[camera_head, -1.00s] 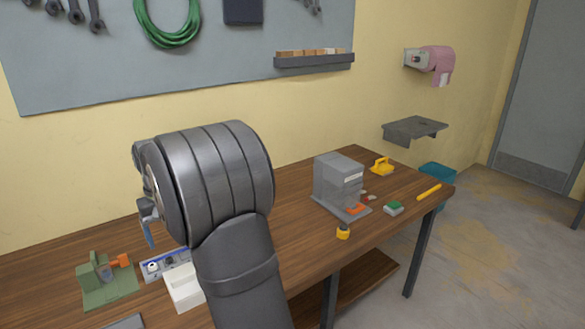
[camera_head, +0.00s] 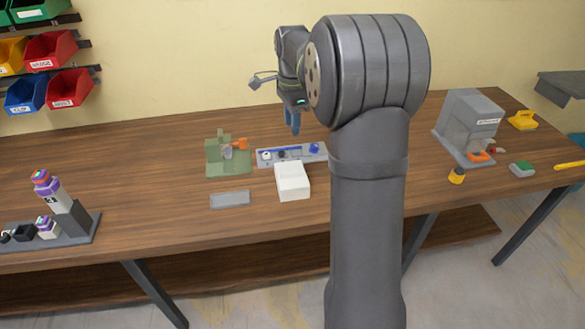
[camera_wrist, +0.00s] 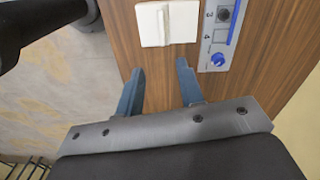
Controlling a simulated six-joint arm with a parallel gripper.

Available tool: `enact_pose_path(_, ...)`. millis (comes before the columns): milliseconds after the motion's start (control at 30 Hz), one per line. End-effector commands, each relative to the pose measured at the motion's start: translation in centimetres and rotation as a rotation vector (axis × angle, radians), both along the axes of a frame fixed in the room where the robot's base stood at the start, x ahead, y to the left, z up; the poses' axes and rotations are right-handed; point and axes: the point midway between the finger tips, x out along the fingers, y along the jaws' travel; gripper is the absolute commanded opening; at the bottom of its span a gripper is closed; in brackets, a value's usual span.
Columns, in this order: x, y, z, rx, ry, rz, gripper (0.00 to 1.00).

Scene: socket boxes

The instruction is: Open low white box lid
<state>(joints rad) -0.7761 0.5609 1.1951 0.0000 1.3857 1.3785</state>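The low white box (camera_head: 292,182) sits on the wooden table in front of the grey socket strip. In the wrist view the white box (camera_wrist: 167,23) is near the top, its top face whole with a small raised part in the middle. My gripper (camera_wrist: 158,82) is open, with its two blue fingers apart and nothing between them. In the wrist view the fingertips point toward the box and are apart from it. In the head view my gripper (camera_head: 292,122) hangs above the table, behind the box.
A grey strip with blue parts (camera_head: 290,153) lies just behind the box. A green fixture with an orange part (camera_head: 227,155) stands to its left. A flat grey plate (camera_head: 230,199) lies front left. A grey machine (camera_head: 470,125) stands on the right.

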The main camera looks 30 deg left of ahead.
Motion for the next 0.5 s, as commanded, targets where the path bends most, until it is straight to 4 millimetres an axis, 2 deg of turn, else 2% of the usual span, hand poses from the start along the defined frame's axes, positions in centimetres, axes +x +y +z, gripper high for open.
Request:
enact_pose_path(100,0.1,0.1,0.0,-0.001,0.001,-0.120,0.35)
enact_pose_path(267,0.2,0.1,-0.3,-0.001,0.001,-0.183,0.35)
enact_pose_path(367,0.2,0.1,-1.1,-0.002,0.001,-0.186,0.35)
enact_pose_path(500,0.2,0.1,-3.6,-0.003,0.003,-0.185,0.35)
